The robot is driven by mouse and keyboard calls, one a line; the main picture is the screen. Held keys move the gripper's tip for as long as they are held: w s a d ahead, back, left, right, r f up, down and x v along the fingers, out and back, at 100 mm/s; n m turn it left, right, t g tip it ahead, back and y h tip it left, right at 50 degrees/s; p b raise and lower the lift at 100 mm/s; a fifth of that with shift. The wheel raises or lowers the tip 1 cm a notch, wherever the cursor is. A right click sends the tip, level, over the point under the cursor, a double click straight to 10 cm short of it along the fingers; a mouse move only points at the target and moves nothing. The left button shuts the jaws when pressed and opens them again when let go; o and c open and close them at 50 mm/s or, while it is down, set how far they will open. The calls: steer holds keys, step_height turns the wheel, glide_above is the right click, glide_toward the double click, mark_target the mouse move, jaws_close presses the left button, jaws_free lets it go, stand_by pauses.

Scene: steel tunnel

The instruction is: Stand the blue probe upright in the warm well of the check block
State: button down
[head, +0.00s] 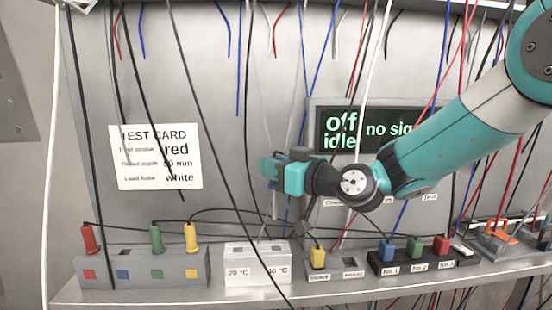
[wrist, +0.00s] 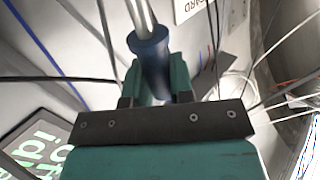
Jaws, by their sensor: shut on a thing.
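My gripper (head: 283,176) is raised above the white check block (head: 258,272) at the bottom centre. In the wrist view, my gripper (wrist: 158,92) is shut on the blue probe (wrist: 150,52), with its blue handle between the fingers and its metal rod extending away. In the head view, a thin grey rod (head: 275,206) hangs below the fingers, apart from the block; the handle is mostly hidden by the gripper. The block has two wells, with a 20 °C label at left and a label reading like 40 °C at right. A dark cable crosses its front.
A grey rack (head: 142,270) at left holds red, green and yellow probes; its blue-marked place is empty. A socket block (head: 335,268) and a black block (head: 422,262) with coloured plugs stand at right. Cables hang throughout. A display (head: 368,130) reads "off idle".

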steer(key=shift+d+f+b, duration=0.1)
steer(key=shift+d+b, duration=0.05)
steer(key=shift+b, duration=0.4)
steer(key=shift+s+f+b, duration=0.1)
steer(key=shift+f+b, duration=0.2)
steer(key=shift+b, duration=0.1)
steer(key=b, duration=0.6)
glide_above(276, 219)
step_height(276, 219, down, 5)
steer(key=shift+d, duration=0.1)
steer(key=shift+b, duration=1.05)
stand_by(1.1)
